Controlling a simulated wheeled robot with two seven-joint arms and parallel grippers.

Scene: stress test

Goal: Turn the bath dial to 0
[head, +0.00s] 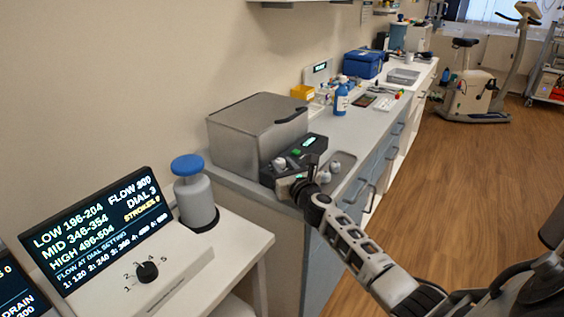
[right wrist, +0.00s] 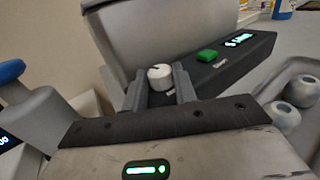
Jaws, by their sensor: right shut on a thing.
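The bath is a grey metal box (head: 258,128) with a dark control panel (right wrist: 232,62) along its front. In the right wrist view the bath dial (right wrist: 159,77), a white round knob with a dark pointer mark, sits between the fingers of my right gripper (right wrist: 158,90). The right gripper is shut on the dial, with a finger on each side. In the head view this gripper (head: 291,174) reaches the panel's near end and partly covers it. A green button (right wrist: 206,55) and a small lit display (right wrist: 238,40) lie farther along the panel. My left gripper is out of view.
A white device with a black dial (head: 147,271) and a text screen (head: 95,230) stands at the left. A blue-topped grey canister (head: 195,195) is beside it. Pale rounded pieces (right wrist: 283,116) lie in a tray right of the panel. A blue bottle (head: 341,98) stands farther back.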

